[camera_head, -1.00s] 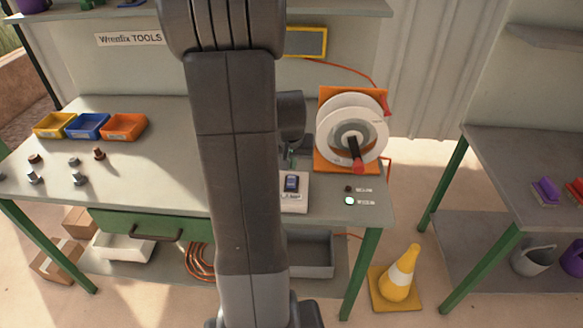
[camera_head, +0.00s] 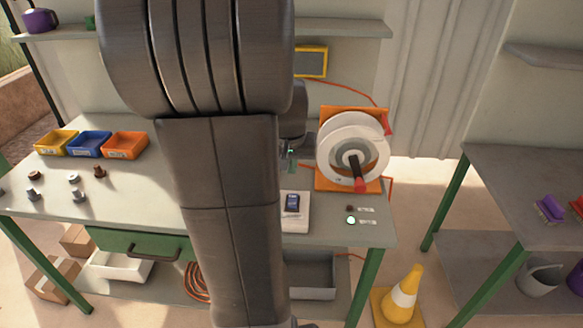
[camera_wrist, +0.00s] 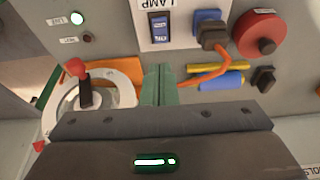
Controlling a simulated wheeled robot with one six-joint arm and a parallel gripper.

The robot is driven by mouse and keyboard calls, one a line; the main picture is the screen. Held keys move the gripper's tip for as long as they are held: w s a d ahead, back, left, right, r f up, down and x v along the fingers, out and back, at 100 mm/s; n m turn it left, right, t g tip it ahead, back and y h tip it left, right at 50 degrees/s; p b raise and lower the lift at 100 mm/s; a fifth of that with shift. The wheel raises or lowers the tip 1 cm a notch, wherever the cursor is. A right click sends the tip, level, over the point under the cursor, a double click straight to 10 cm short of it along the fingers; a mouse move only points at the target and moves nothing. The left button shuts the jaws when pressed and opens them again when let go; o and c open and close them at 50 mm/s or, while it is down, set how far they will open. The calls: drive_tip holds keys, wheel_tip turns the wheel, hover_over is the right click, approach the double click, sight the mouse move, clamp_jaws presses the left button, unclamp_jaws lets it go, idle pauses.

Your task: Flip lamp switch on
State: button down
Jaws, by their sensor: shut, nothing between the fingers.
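The lamp switch (camera_head: 292,203) is a dark blue rocker on a white plate (camera_head: 302,225) on the bench, right of my arm. In the wrist view the switch (camera_wrist: 160,28) sits at the top under the word LAMP; I cannot tell which side is pressed. My gripper (camera_wrist: 158,85) shows green fingertips closed together, empty and apart from the switch. In the head view my gripper (camera_head: 291,160) is small, partly hidden by my arm, and appears above and behind the switch.
A cable reel (camera_head: 352,152) stands right of my gripper. A small round light (camera_head: 351,221) glows near the bench's right end, beside a dark one (camera_head: 350,209). In the wrist view a blue block with a dark plug (camera_wrist: 212,32) and a red disc (camera_wrist: 258,32) lie near the switch.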

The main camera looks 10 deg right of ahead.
sight(292, 195)
drive_tip(key=shift+w+r+t, duration=0.1)
drive_tip(key=shift+w+t, duration=0.2)
drive_tip(key=shift+w, duration=0.25)
drive_tip(key=x, duration=0.9)
drive_tip(key=p+x, duration=0.1)
drive_tip(key=x, duration=0.4)
drive_tip(key=shift+s, duration=0.4)
